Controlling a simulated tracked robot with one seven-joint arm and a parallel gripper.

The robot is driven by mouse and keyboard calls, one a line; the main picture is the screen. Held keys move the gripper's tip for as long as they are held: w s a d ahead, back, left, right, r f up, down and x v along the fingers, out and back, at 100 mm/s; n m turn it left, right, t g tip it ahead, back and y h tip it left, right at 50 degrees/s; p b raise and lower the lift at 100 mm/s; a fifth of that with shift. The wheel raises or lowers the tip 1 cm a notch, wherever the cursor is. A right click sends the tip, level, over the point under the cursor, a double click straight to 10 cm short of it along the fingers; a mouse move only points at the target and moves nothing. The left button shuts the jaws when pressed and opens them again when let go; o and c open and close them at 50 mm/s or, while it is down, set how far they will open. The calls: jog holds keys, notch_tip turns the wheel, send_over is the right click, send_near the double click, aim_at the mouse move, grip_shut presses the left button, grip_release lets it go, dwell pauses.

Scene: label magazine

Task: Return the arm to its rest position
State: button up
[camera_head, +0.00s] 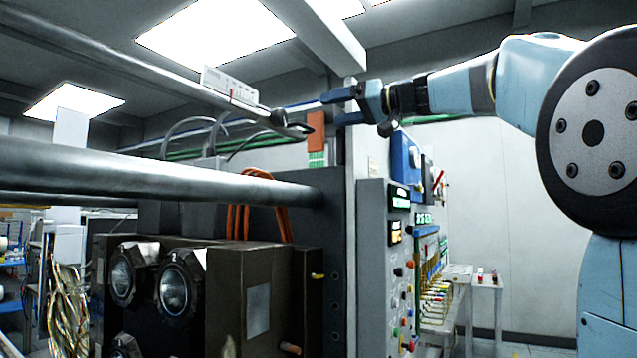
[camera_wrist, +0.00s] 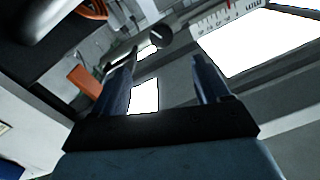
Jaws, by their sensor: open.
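My arm is light blue and reaches in from the right in the head view, stretched out to the left at about the height of the top of the machine. My gripper (camera_head: 340,104) is at its far end. In the wrist view my gripper (camera_wrist: 168,58) shows two dark blue fingers standing apart with nothing between them. A white label strip with dark marks and a red mark (camera_head: 230,85) is at the upper bar, left of my gripper and apart from it. The strip also shows in the wrist view (camera_wrist: 222,17) at the top.
A thick grey pipe (camera_head: 160,185) crosses the left, above a dark machine block with round lamps (camera_head: 172,288). A control panel with coloured knobs (camera_head: 385,265) stands below my gripper. A small white table (camera_head: 486,285) is behind it. The pale wall area at centre right looks clear.

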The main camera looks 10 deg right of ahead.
jog(key=shift+f, duration=0.1)
jog(key=s+d+f+m+g+h, duration=0.1)
jog(key=s+f+h, duration=0.4)
jog(key=f, duration=1.2)
jog(key=s+d+f+m+g+h, duration=0.2)
jog(key=s+d+f+m+h, duration=0.1)
jog(key=s+f, duration=0.9)
jog(key=s+d+f+m+g+h, duration=0.1)
jog(key=s+d+f+m+h, duration=0.2)
jog(key=f, duration=1.9)
jog(key=s+d+h, duration=0.1)
jog(key=s+h, duration=0.2)
jog(key=s, duration=0.2)
jog(key=shift+s+d+f+g+h, duration=0.15)
jog(key=shift+d+f+g+h, duration=0.2)
jog(key=shift+f+g+h, duration=0.05)
